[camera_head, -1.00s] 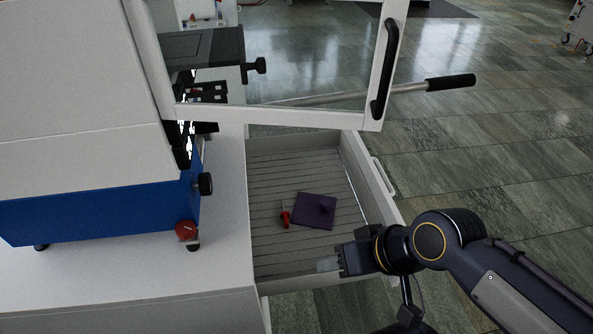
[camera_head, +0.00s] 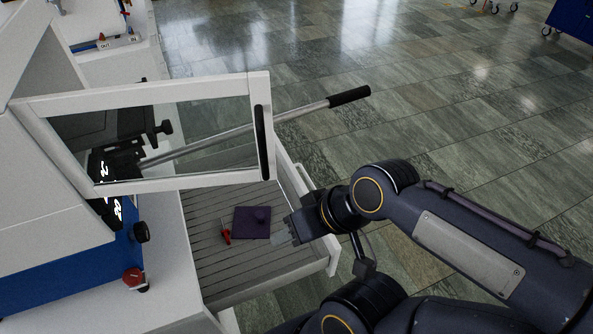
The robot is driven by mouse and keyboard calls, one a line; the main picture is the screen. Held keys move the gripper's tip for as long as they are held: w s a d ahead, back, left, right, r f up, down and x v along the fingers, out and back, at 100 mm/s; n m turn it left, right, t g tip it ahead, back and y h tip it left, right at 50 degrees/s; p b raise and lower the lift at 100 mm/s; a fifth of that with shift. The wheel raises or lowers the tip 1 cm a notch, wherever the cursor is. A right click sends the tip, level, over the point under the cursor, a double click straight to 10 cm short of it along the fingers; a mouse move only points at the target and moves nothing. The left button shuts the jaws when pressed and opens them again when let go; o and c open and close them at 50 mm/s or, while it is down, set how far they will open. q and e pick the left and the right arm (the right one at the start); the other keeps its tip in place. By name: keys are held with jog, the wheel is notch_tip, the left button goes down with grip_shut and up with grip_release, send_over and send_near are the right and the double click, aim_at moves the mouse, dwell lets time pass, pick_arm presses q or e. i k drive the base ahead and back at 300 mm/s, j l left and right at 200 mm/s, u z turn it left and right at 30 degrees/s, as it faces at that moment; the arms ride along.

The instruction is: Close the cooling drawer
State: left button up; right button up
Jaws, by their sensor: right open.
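The cooling drawer (camera_head: 208,296) is pulled out to the right from the white cabinet under the press. Its slatted floor shows, with its front panel and handle on the right side. Inside lie a dark purple plate with a knob (camera_head: 250,223) and a small red item (camera_head: 226,236). My right gripper (camera_head: 281,236) is open and empty, over the drawer near its front panel, just right of the purple plate. Whether it touches the drawer I cannot tell. My right arm hides part of the drawer's front. My left gripper is out of view.
The press's framed glass door (camera_head: 180,182) stands open above the drawer, with a black handle. A long lever with a black grip (camera_head: 349,96) sticks out to the right. A red knob (camera_head: 134,278) sits on the press's base.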

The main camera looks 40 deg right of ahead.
aim_at(242, 271)
jog(key=l, duration=2.15)
jog(key=j, duration=0.55)
jog(key=k+u, duration=0.05)
